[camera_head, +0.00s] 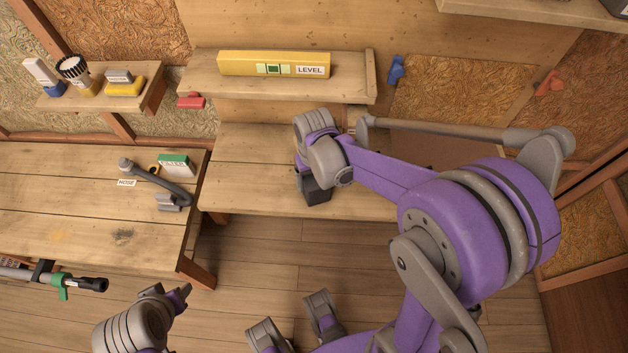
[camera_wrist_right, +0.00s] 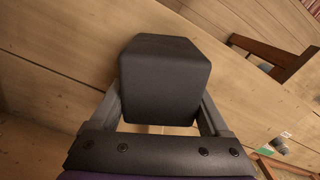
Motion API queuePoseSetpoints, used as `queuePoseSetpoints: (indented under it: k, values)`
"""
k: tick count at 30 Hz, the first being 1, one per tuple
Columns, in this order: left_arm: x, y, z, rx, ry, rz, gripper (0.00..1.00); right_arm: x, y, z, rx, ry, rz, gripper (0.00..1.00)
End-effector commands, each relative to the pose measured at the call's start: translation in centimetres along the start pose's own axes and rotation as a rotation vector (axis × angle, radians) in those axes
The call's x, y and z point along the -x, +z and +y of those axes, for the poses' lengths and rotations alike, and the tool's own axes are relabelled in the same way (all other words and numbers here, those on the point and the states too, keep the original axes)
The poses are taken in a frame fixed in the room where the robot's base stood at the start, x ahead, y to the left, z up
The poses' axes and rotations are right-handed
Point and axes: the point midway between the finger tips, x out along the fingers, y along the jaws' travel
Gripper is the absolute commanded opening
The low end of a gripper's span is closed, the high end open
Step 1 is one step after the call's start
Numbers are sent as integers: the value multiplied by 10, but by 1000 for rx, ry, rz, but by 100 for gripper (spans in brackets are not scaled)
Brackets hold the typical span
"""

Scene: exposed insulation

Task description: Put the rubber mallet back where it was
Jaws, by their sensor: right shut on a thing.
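The mallet's black, blocky head (camera_head: 317,194) shows below my right wrist, over the front part of the middle bench (camera_head: 250,160). In the right wrist view the black head (camera_wrist_right: 162,80) fills the space between the two fingers of my right gripper (camera_wrist_right: 160,118), which is shut on the mallet. The handle is hidden, and I cannot tell whether the mallet touches the bench. My left gripper (camera_head: 182,293) is low at the left, away from the mallet; its jaw opening cannot be made out.
A yellow level (camera_head: 274,65) lies on the shelf above the bench. The left bench (camera_head: 60,200) holds a grey hose (camera_head: 165,182) and a green-and-white box (camera_head: 176,165). A small shelf at upper left carries several items. The bench left of my right wrist is clear.

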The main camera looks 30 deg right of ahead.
Motion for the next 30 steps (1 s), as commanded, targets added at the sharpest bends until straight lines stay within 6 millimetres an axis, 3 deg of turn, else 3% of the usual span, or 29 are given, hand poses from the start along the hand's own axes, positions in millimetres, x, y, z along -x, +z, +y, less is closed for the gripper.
queuePoseSetpoints:
  k: [5,6,9,20,30]
  values:
    - [-2,1,0,0,0,-1,50,-2,0,0,0,0,0,28]
    - [-2,1,0,0,0,-1,50,-2,0,0,0,0,0,84]
    - [-1,1,0,0,0,-1,50,-2,0,0,0,0,0,100]
    - [2,-1,0,0,0,1,50,8,0,0,0,0,0,100]
    - [13,-8,0,0,0,5,50,77,0,0,0,0,0,100]
